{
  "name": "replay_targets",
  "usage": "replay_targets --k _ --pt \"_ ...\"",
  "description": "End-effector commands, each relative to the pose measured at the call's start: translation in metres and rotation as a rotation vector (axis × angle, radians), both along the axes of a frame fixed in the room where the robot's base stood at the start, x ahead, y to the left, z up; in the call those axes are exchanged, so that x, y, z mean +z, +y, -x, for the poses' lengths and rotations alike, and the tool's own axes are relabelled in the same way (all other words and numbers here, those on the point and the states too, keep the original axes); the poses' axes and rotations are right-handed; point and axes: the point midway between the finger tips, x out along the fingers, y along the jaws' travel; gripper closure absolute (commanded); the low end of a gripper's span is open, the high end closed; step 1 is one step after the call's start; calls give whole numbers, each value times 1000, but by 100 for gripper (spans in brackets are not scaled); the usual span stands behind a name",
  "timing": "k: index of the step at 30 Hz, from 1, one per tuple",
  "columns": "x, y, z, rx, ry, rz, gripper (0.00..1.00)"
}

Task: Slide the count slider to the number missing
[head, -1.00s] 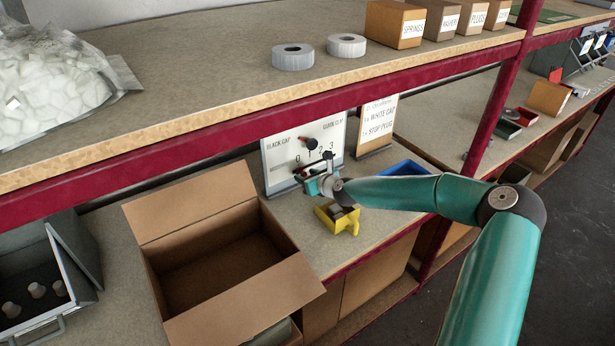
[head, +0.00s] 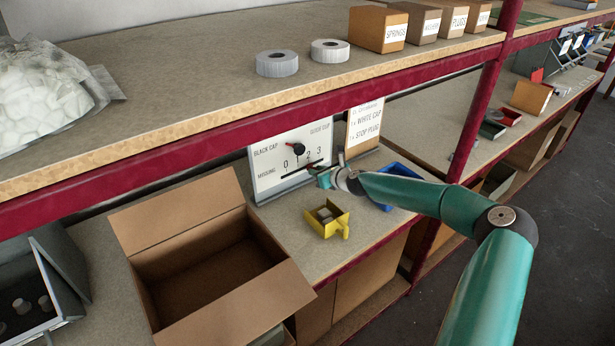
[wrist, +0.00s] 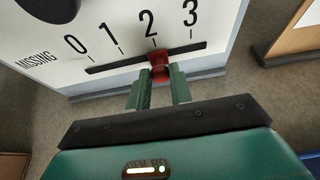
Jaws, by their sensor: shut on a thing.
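A white panel (head: 266,184) stands on the lower shelf, with a scale marked MISSING and numbers 0 to 3. In the wrist view, the red count slider (wrist: 159,64) sits in the dark slot (wrist: 110,66) just under the 2 tick, left of 3. My gripper (wrist: 159,76) is shut on the slider, with a green finger on each side. In the head view my gripper (head: 322,178) is at the panel's lower right and hides the slider. A dark knob (head: 299,149) sits above the scale between BLACK CAP and another label.
A yellow bin (head: 327,222) with small parts stands in front of the panel, and a blue tray (head: 402,170) is behind my arm. An open cardboard box (head: 150,222) is at the left. The red-edged upper shelf (head: 200,141) overhangs. A card (head: 365,128) stands right of the panel.

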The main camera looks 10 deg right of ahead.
Motion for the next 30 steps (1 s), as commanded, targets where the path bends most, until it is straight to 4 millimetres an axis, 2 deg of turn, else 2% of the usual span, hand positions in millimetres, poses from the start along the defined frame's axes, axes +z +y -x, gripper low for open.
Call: replay_targets --k 8,9,11,12,23,26,30 --pt "1 2 -1 2 -2 -1 100" --pt "1 2 -1 3 -1 -1 71" --pt "1 2 -1 2 -1 0 59" --pt "1 1 0 2 -1 0 57" --pt "3 -2 4 0 -1 0 57" --pt "7 -7 15 0 0 0 57" --pt "18 -17 38 -1 -1 0 57"
